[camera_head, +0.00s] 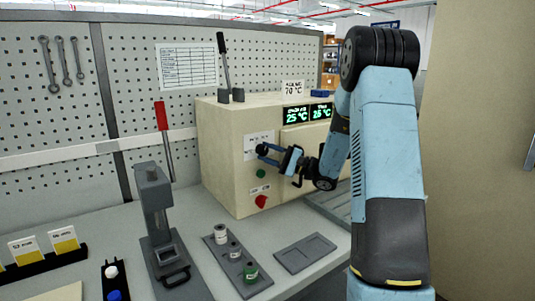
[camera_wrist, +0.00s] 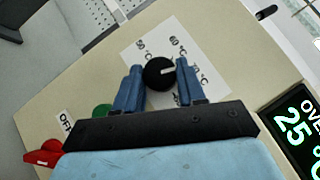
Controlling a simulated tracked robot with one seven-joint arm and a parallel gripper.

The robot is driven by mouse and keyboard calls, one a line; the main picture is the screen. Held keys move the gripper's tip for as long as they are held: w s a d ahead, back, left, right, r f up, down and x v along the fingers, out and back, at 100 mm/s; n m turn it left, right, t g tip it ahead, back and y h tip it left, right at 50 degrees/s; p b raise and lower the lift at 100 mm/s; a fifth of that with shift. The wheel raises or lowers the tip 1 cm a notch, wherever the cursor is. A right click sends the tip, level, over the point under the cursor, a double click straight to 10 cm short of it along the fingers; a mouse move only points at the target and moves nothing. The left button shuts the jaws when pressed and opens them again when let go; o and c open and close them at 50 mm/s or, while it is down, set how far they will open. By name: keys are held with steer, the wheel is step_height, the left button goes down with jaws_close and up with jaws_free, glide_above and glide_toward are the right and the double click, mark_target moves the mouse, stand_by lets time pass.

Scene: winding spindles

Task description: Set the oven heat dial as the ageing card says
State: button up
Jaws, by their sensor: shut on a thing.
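The cream oven (camera_head: 225,155) stands on the bench with its front facing right. A small card (camera_head: 292,87) on top reads 70 °C. The black heat dial (camera_wrist: 155,79) sits on a white scale plate (camera_wrist: 130,57) on the front. Its white pointer mark points right and slightly up in the wrist view, roughly toward the right-hand number, which looks like 70 but is small. My gripper (camera_wrist: 160,78) is shut on the dial, one blue finger on each side. In the head view my gripper (camera_head: 270,153) reaches the oven front and partly hides the dial.
The oven displays (camera_head: 308,113) show 25 °C. A green button (camera_head: 261,174) and a red switch (camera_head: 261,201), with a label reading OFF, lie below the dial. A grey press (camera_head: 155,205), a spindle tray (camera_head: 234,258) and an empty tray (camera_head: 305,253) stand in front.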

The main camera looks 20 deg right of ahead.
steer(key=shift+s+f+m+t, duration=0.1)
steer(key=shift+f+m+t, duration=0.05)
steer(key=shift+m+t, duration=0.45)
steer(key=shift+f+m+t, duration=0.15)
steer(key=shift+m+t, duration=0.25)
steer(key=shift+m, duration=0.3)
steer(key=shift+a, duration=0.1)
steer(key=o, duration=1.1)
steer(key=shift+r, duration=0.1)
steer(key=shift+c, duration=0.2)
steer(key=v, duration=1.3)
steer(key=shift+d+f, duration=0.25)
steer(key=shift+f, duration=0.25)
